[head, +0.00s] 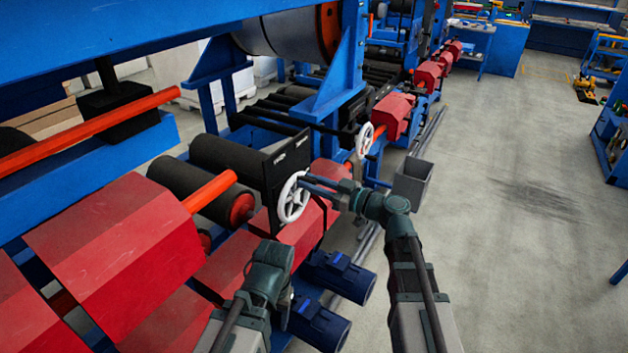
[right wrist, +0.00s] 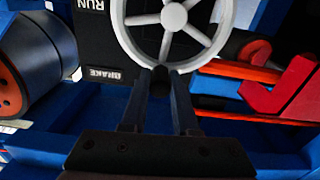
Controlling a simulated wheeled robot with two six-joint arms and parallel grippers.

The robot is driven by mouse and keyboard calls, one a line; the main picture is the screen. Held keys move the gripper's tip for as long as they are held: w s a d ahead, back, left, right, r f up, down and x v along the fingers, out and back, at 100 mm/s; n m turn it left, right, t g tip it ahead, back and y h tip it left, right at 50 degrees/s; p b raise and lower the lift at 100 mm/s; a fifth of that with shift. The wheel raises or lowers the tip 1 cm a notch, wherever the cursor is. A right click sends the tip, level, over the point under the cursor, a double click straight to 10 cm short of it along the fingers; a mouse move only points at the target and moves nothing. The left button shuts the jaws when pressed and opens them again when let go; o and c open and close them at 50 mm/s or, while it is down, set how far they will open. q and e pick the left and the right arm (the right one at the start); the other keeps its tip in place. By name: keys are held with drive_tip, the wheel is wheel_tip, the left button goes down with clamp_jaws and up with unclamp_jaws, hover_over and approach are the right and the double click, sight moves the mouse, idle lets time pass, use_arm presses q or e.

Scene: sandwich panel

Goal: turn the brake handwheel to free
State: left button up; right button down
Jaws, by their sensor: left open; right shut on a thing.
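The brake handwheel (head: 293,198) is a white spoked wheel on a black panel (head: 284,160). In the right wrist view the wheel (right wrist: 175,15) fills the top middle, its upper part cut off by the frame. My right gripper (head: 304,182) reaches the wheel from the right.
A second white handwheel (head: 364,138) stands farther back. Red guards (head: 110,235), black rollers (head: 240,165) and blue motors (head: 338,277) surround the panel. A grey bin (head: 411,184) is to the right. The concrete floor (head: 530,230) on the right is open.

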drive_tip(key=shift+s+a+f+n, duration=0.1)
drive_tip(key=shift+s+a+n, duration=0.15)
drive_tip(key=shift+n, duration=0.25)
drive_tip(key=shift+s, duration=0.1)
drive_tip(key=c, duration=0.7)
unclamp_jaws()
drive_tip(key=shift+d, duration=0.1)
drive_tip(key=v, duration=1.3)
drive_tip(key=shift+s+d, duration=0.2)
drive_tip(key=shift+d, duration=0.1)
